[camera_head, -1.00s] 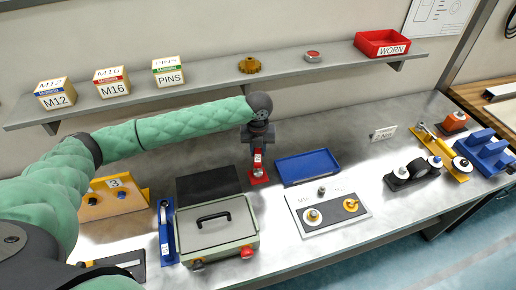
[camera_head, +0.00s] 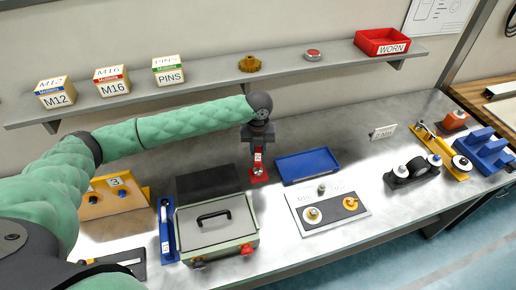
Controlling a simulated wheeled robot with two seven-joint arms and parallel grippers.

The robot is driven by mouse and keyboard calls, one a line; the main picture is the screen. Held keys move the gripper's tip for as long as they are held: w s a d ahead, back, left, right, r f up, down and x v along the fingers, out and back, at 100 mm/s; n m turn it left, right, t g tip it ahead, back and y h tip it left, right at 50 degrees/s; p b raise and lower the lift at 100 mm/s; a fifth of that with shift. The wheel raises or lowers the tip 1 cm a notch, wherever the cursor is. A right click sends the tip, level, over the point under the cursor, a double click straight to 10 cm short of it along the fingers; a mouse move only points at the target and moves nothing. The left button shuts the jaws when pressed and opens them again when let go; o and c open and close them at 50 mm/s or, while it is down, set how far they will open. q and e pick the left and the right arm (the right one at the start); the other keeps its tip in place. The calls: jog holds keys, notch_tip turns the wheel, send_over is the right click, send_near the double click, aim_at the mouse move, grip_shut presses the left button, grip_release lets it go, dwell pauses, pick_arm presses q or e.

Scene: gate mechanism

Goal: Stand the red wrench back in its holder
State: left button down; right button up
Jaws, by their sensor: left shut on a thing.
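The red wrench (camera_head: 258,157) is upright under my left gripper (camera_head: 258,147), near the back of the bench. The left gripper is shut on it, pointing down. A small red base (camera_head: 259,175), which looks like the holder, is at the wrench's lower end. The wrench stands over it or in it; I cannot tell how deep it sits. My right gripper is not in view.
A green-grey case (camera_head: 217,228) with a black handle stands just in front and left. A blue tray (camera_head: 307,166) lies close on the right. A grey plate with washers (camera_head: 328,208) is further forward. A shelf (camera_head: 205,81) with boxes runs behind the arm.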

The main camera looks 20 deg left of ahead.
pick_arm(q)
jog(key=c, duration=1.1)
grip_release()
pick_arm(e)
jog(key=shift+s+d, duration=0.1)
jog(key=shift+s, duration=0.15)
